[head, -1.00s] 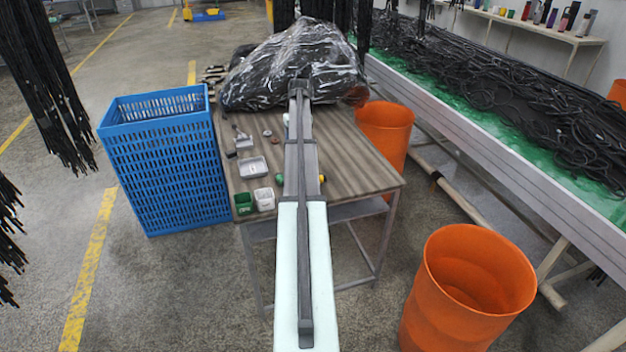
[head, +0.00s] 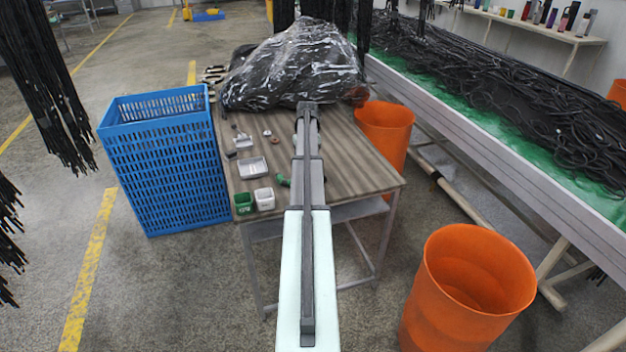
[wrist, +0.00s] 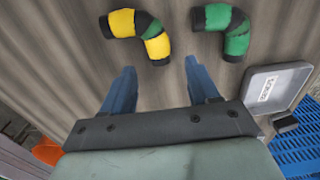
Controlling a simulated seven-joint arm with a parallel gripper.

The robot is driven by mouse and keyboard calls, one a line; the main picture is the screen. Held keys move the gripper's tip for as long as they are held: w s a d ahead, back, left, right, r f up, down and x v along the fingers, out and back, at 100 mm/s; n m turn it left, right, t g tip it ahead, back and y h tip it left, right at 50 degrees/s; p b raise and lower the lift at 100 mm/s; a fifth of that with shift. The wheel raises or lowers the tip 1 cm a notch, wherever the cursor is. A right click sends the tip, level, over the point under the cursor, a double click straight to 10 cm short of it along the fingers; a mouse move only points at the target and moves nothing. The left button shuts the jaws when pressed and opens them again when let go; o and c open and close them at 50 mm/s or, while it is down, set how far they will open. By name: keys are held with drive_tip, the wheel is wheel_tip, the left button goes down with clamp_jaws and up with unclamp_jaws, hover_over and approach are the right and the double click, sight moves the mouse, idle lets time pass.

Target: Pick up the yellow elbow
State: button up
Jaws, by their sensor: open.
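The yellow elbow (wrist: 140,36), a bent piece with black ends and a black middle band, lies on the table in the wrist view, at upper left. A similar green elbow (wrist: 225,31) lies to its right; part of it shows in the head view (head: 283,181). My gripper (wrist: 159,64) is open and empty, its two blue fingers apart. In the wrist picture the fingertips sit just below the two elbows, with the gap between them under the yellow elbow's right end. In the head view my arm hides the yellow elbow and the gripper.
A blue crate (head: 165,160) stands left, an orange bin (head: 386,128) right. The table's right part is clear.

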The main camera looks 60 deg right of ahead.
drive_tip(key=shift+s+a+f, duration=0.1)
drive_tip(key=shift+a+f, duration=0.05)
drive_tip(key=shift+f, duration=1.15)
drive_tip(key=shift+s+a+f, duration=0.1)
drive_tip(key=shift+f, duration=1.15)
clamp_jaws()
